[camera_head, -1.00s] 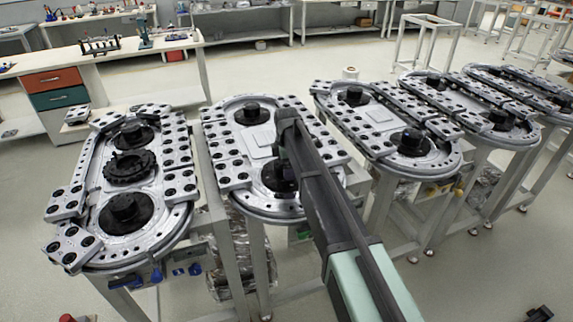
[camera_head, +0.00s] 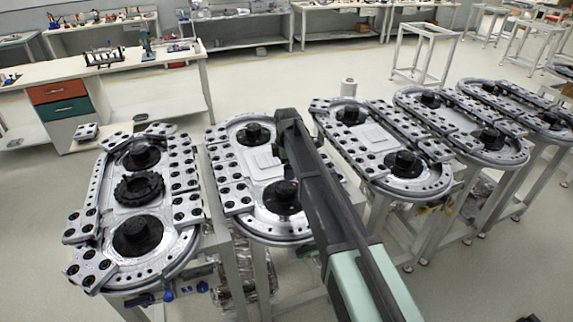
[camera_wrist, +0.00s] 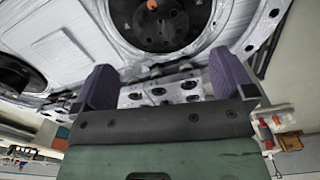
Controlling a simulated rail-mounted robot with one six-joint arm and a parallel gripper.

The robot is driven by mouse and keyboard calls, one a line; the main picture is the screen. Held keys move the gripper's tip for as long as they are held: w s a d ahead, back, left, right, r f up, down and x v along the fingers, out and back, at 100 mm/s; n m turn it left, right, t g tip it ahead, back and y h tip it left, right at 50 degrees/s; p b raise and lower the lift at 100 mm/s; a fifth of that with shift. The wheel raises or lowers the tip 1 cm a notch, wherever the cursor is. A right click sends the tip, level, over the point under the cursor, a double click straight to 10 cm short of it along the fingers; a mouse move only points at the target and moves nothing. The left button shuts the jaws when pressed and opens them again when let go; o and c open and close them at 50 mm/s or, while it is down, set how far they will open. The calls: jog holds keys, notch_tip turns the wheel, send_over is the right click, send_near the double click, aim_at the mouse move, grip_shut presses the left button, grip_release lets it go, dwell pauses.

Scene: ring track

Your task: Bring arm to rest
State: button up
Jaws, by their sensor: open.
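My arm reaches forward from the lower right in the head view, over the second ring-track table (camera_head: 231,198). In the wrist view my gripper (camera_wrist: 166,80) shows two purple fingers spread wide apart, with nothing held between them. Beyond the fingers I see a silver track surface with a large black round hub (camera_wrist: 160,22) and a light block with dark holes (camera_wrist: 160,92). In the head view my arm hides the gripper's fingers and part of the second table. I cannot tell the exact gap between fingers and track.
A ring-track table with black hubs (camera_head: 137,237) and a toothed black ring (camera_head: 139,188) stands at left. More track tables (camera_head: 383,150) stand in a row to the right. A workbench with red and green drawers (camera_head: 57,110) is behind. Open floor lies between.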

jog(key=s+d+m, duration=0.4)
jog(key=s+m, duration=0.2)
jog(key=s, duration=0.4)
jog(key=s+d+m, duration=0.4)
jog(key=s+m, duration=0.3)
jog(key=s, duration=0.4)
jog(key=s+d+m, duration=0.4)
jog(key=s+m, duration=0.2)
jog(key=s, duration=0.5)
jog(key=shift+d+m, duration=0.3)
jog(key=shift+c, duration=0.2)
